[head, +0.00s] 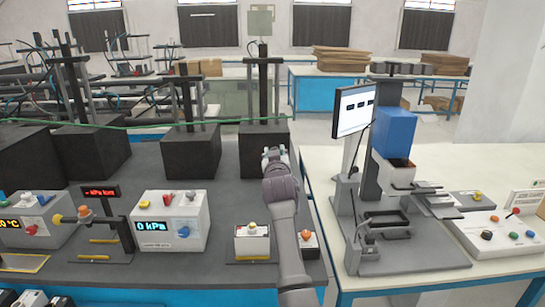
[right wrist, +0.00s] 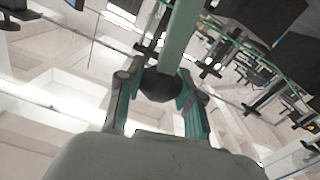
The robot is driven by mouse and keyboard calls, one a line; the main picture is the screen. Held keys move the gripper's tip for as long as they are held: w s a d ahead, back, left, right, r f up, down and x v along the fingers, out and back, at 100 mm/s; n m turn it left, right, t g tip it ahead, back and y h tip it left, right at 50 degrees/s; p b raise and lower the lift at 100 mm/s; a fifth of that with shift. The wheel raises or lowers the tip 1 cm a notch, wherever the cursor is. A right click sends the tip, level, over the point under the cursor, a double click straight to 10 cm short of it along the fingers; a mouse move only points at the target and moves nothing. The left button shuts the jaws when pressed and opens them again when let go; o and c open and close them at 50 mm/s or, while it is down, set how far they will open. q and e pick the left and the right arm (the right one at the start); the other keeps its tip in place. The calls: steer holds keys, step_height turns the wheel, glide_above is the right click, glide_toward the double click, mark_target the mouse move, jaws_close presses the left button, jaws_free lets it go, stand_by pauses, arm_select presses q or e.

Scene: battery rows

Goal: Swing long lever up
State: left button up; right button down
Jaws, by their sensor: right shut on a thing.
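My right gripper (head: 275,153) is in the middle of the head view, in front of a black block (head: 252,142) with a tall post. In the right wrist view its two fingers (right wrist: 158,92) are closed around a dark round knob (right wrist: 160,87). A long flat grey-green bar (right wrist: 182,38), the long lever, runs from the knob toward the top of that picture. In the head view I cannot make out the lever; my gripper and arm cover that spot. My left gripper is not in view.
Several black blocks with posts stand at the back of the dark bench (head: 160,185). A white box with a blue display (head: 170,222) and small button boxes (head: 252,240) stand in front. A press with a blue head (head: 394,132) and a monitor (head: 353,110) stand on the right table.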

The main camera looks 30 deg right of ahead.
steer(key=shift+s+d+r, duration=0.1)
steer(key=shift+s+d, duration=0.05)
steer(key=shift+d, duration=0.1)
steer(key=c, duration=1.2)
jaws_free()
steer(key=o, duration=0.5)
steer(key=shift+s+d, duration=0.1)
steer(key=shift+d, duration=0.1)
steer(key=shift+a, duration=0.1)
